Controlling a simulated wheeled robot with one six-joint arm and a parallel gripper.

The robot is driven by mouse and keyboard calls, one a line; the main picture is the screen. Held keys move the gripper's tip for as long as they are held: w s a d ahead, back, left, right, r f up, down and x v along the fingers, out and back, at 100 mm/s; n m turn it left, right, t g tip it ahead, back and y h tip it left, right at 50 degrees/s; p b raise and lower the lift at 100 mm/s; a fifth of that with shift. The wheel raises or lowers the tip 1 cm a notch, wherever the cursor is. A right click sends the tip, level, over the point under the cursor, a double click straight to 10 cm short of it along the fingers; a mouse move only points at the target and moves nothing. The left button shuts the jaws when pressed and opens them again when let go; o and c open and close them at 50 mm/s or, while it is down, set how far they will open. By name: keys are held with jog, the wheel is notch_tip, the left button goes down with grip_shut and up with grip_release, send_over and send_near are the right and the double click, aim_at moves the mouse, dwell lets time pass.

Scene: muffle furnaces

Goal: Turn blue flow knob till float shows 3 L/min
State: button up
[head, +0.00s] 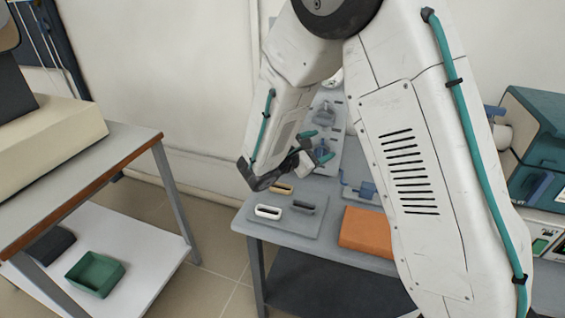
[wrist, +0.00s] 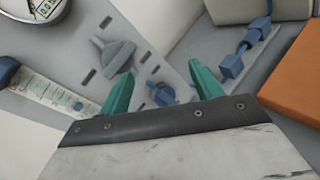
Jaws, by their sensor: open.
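My gripper (wrist: 163,84) is open, its two teal fingers apart. It also shows in the head view (head: 317,145), over the bench by the light grey panel (head: 333,102). In the wrist view a small blue knob (wrist: 160,94) on the panel appears between the fingers; I cannot tell whether they touch it. A clear flow tube with a printed scale (wrist: 52,93) lies at left, with a dark blue round part (wrist: 7,70) at its end. I cannot tell which blue part is the flow knob. The float and its reading are too small to make out.
A grey-blue lever handle (wrist: 116,55) is on the panel, and a round gauge (wrist: 42,8) is at top left. Blue fittings (wrist: 233,64) and an orange block (wrist: 298,78) are at right. A grey plate with slotted pieces (head: 287,229) lies at the bench front.

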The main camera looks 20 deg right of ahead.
jog(key=w+a+f+n+t+y, duration=0.1)
jog(key=w+a+f+n+t, duration=0.1)
jog(key=a+f+n, duration=0.1)
jog(key=w+a+f+n+t+y, duration=0.2)
jog(key=a+f+n+t, duration=0.1)
jog(key=f, duration=0.3)
jog(key=w+a+f+n+t+y, duration=0.1)
jog(key=w+a+f+n+t, duration=0.1)
jog(key=w+a+f+n, duration=0.1)
jog(key=shift+a+f+t, duration=0.3)
jog(key=shift+a+f, duration=0.35)
jog(key=shift+a, duration=0.35)
jog(key=x, duration=0.7)
jog(key=shift+w+d+f, duration=0.1)
jog(key=shift+w+d, duration=0.05)
jog(key=shift+w, duration=0.05)
jog(key=shift+c, duration=0.4)
jog(key=c, duration=0.9)
